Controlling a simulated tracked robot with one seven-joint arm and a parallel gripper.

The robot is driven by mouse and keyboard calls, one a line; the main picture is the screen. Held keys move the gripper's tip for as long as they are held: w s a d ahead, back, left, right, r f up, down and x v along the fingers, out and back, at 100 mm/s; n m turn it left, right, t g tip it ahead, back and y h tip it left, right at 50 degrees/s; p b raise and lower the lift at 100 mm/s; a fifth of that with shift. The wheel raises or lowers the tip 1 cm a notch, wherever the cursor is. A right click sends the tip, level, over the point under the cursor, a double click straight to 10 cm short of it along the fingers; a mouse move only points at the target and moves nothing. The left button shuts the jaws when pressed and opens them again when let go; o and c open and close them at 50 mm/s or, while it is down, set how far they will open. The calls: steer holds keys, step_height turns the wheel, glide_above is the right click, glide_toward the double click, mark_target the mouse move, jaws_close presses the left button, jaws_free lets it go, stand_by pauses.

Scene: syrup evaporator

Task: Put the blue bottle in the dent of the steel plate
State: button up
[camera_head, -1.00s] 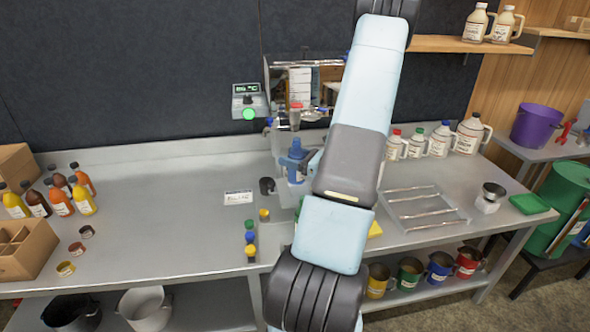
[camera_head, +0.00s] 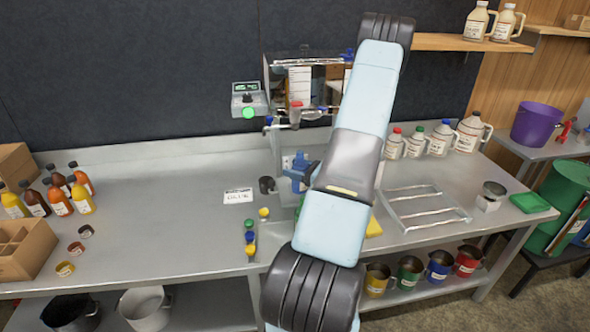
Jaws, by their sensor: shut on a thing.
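My arm crosses the middle of the view and hides most of my gripper (camera_head: 307,180). A blue shape, which looks like the blue bottle (camera_head: 298,168), shows just left of my forearm. My gripper appears shut on it, in front of the steel and glass apparatus (camera_head: 286,140). The fingertips and the lower end of the bottle are not clear. The steel plate and its dent cannot be made out, and contact with the surface below cannot be told.
A white card (camera_head: 238,196) and a dark cup (camera_head: 267,185) lie left of the gripper. A clear rack (camera_head: 425,208) and capped jugs (camera_head: 416,142) stand right.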

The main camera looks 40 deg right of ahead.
steer(key=o, duration=1.2)
steer(key=shift+f, duration=0.1)
steer(key=v, duration=1.2)
